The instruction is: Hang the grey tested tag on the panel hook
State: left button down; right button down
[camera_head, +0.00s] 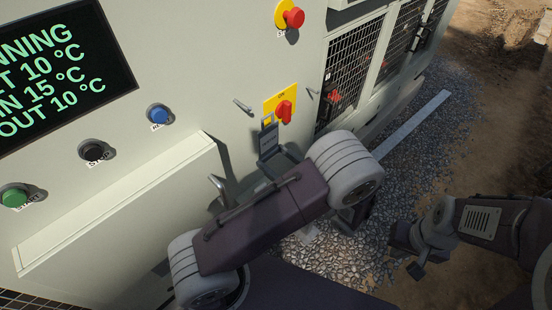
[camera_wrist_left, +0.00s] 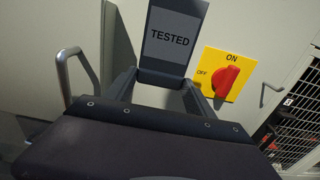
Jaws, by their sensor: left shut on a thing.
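The grey tested tag (camera_head: 268,142) is upright in my left gripper (camera_head: 277,165), in front of the panel just below the rotary switch. In the left wrist view the tag (camera_wrist_left: 170,42) faces me with "TESTED" readable, its top cut off. The left gripper (camera_wrist_left: 158,84) is shut on its lower end. One small panel hook (camera_head: 242,106) sticks out left of the switch, above and left of the tag. Another hook (camera_head: 312,95) is right of the switch and also shows in the left wrist view (camera_wrist_left: 268,93). My right gripper (camera_head: 408,255) hangs over gravel, away from the panel; its jaws are unclear.
The red switch (camera_head: 285,111) on its yellow plate is close behind the tag. A metal handle (camera_head: 218,190) projects from the panel at lower left. A ledge (camera_head: 120,205), push buttons and a display are further left. Gravel (camera_head: 435,130) lies at right.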

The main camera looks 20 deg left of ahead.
pick_arm(q)
jog(key=x, duration=0.3)
jog(key=shift+a, duration=0.35)
jog(key=shift+w+a, duration=0.25)
jog(key=shift+a, duration=0.05)
jog(key=shift+p, duration=0.3)
jog(key=shift+s+r, duration=0.1)
